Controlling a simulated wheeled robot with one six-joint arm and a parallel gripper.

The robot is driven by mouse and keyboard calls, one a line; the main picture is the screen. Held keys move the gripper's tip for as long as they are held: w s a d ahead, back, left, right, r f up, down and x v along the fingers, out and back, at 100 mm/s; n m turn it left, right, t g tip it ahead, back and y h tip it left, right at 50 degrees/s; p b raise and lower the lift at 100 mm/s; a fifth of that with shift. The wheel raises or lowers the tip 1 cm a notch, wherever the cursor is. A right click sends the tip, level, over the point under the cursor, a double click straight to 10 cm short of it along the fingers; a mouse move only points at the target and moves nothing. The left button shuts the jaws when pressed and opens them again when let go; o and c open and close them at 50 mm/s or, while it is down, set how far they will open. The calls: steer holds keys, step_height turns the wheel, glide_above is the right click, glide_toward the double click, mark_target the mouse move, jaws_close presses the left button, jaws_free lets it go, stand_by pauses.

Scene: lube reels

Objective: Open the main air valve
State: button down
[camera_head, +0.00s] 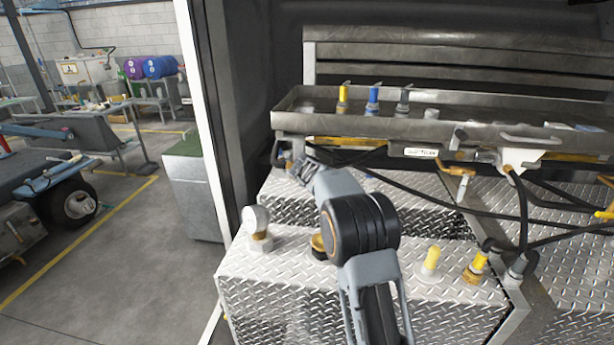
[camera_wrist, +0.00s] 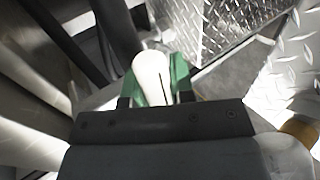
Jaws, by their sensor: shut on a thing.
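In the wrist view, a pale, rounded handle (camera_wrist: 150,74) sits between the green-padded fingers of my gripper (camera_wrist: 158,82), which is shut on it. I take it for the main air valve's handle, but the valve body is not clearly visible. In the head view, my gripper (camera_head: 290,164) is just below the left end of the metal tray, beside the dark cabinet edge. What it holds is hidden there by the gripper and arm.
A metal tray (camera_head: 440,128) carrying yellow, blue and dark fittings lies above. Diamond-plate boxes (camera_head: 300,285) with a white-topped cap (camera_head: 256,222) and yellow-capped fittings (camera_head: 431,258) stand below my arm. Black hoses (camera_head: 440,208) cross on the right. Open floor (camera_head: 110,260) lies left.

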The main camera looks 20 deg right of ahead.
stand_by(0.3)
steer(key=c, duration=1)
jaws_free()
steer(key=b+v, duration=0.2)
steer(key=v, duration=1.2)
steer(key=shift+d, duration=0.1)
